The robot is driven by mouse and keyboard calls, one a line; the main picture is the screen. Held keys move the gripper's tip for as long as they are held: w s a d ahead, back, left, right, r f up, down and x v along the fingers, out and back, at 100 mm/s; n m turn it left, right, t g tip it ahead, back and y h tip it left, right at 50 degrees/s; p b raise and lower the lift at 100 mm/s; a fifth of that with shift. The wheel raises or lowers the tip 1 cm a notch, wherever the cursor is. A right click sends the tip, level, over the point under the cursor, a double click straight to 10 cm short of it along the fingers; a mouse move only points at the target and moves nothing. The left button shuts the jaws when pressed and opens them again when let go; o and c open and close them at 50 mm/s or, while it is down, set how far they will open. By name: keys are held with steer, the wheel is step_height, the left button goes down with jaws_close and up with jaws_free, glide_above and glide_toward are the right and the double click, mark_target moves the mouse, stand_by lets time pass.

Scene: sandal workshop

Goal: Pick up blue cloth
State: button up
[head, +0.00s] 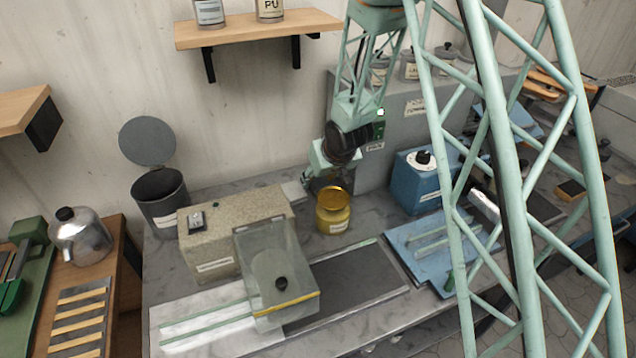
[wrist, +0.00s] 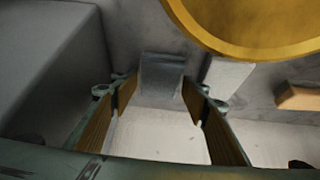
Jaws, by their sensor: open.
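My gripper (head: 312,186) is low over the bench in the head view, between the speckled stone box and the yellow tin. In the wrist view my gripper (wrist: 158,92) has its two brown-padded fingers spread apart. A grey-blue folded piece (wrist: 161,72) shows between and beyond the fingertips, with a pale surface below it; I cannot tell if it is the blue cloth or if the fingers touch it. In the head view, a blue sheet (head: 518,118) lies at the back right, partly behind my lattice arm.
The yellow tin (head: 333,212) stands right beside my gripper; its round lid (wrist: 245,25) fills the wrist view's upper right. The stone box (head: 228,245) is on the left. A blue box (head: 418,185) and a blue mat with strips (head: 408,240) are to the right.

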mark_target(318, 181)
steer(key=c, duration=0.6)
steer(key=shift+o, duration=0.2)
steer(key=shift+r, duration=0.1)
steer(key=shift+a+r, duration=0.15)
steer(key=shift+r, duration=0.2)
step_height(318, 181, up, 11)
steer(key=p, duration=0.5)
steer(key=s+a+b, duration=0.5)
steer(key=a+b, duration=0.4)
steer(key=b, duration=0.1)
steer(key=shift+s+a+f, duration=0.25)
steer(key=shift+f, duration=0.05)
steer(key=shift+s+a+r+b, duration=0.1)
steer(key=shift+a+b, duration=0.05)
steer(key=shift+b, duration=0.5)
